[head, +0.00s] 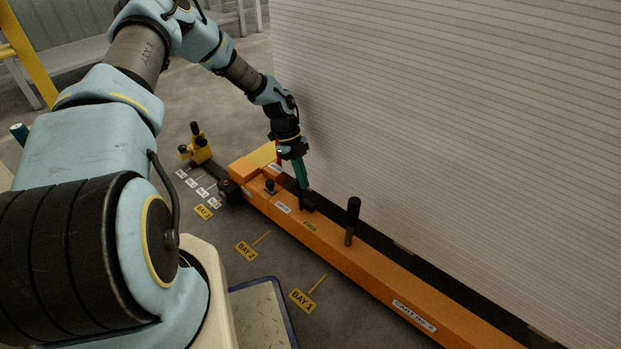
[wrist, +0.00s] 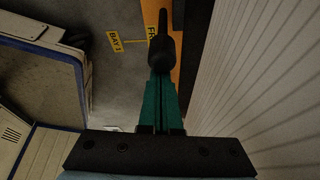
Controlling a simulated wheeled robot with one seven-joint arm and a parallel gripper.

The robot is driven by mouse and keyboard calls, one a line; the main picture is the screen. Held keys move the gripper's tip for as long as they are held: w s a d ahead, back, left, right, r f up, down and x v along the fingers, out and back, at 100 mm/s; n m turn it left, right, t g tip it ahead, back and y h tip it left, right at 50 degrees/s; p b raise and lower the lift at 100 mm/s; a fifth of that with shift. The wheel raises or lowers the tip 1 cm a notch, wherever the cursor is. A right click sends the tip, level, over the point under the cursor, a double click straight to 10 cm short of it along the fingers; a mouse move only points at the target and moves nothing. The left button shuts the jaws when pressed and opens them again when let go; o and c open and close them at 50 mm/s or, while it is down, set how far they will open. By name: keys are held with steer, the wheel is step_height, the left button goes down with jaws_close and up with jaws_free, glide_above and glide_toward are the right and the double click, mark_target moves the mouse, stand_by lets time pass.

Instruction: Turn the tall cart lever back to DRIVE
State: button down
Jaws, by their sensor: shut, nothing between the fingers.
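The tall black cart lever (head: 352,221) stands nearly upright on the orange cart beam (head: 375,272), to the right of the yellow FREE label (head: 310,226). A pale blue label (head: 283,207), too small to read, lies left of FREE. My gripper (head: 303,184) has green fingers pointing down over the beam, left of the tall lever and apart from it in the head view. In the wrist view my fingers (wrist: 161,78) are shut and empty. The dark lever knob (wrist: 161,50) shows just beyond their tips, covering part of the FREE label (wrist: 152,30).
A white ribbed load (head: 460,120) rises like a wall close behind the beam. A short black knob (head: 270,186) sits at the beam's left end. A yellow-and-black fitting (head: 197,145) stands beyond. Floor with BAY signs (head: 303,300) is open in front.

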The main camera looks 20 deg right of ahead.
steer(key=w+a+f+g+h+b, duration=0.1)
steer(key=w+a+g+b, duration=0.1)
steer(key=w, duration=0.4)
steer(key=shift+a+b, duration=0.75)
steer(key=shift+b, duration=0.1)
